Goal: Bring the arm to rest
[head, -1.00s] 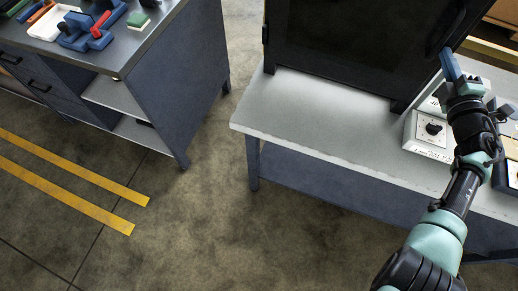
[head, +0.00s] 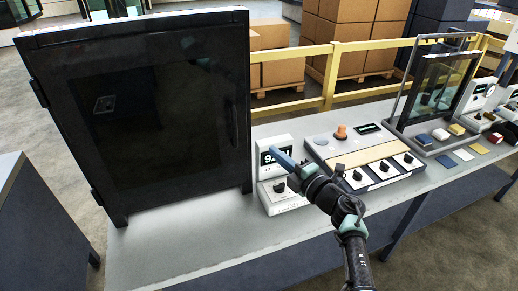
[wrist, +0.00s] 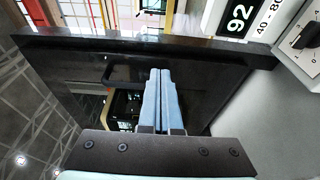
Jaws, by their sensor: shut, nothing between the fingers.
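My gripper (head: 279,155) is at the end of my arm, which reaches up from the lower right in the head view. Its blue fingers (wrist: 162,100) are together with nothing between them in the wrist view. In the head view the gripper tip shows in front of the white unit with a display and a dark knob (head: 284,197), right of the black cabinet. Whether the tip touches anything cannot be told. In the wrist view the fingers point toward the glossy dark door of the black cabinet (wrist: 215,90), with its handle (wrist: 130,70) beyond the fingertips.
The black cabinet (head: 225,110) stands shut on the grey bench (head: 190,235). A control panel with several knobs (head: 385,172) and a glass-fronted frame (head: 440,85) stand farther right. A yellow rail (head: 360,47) and stacked cartons (head: 345,30) are behind. Bare floor shows at lower right.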

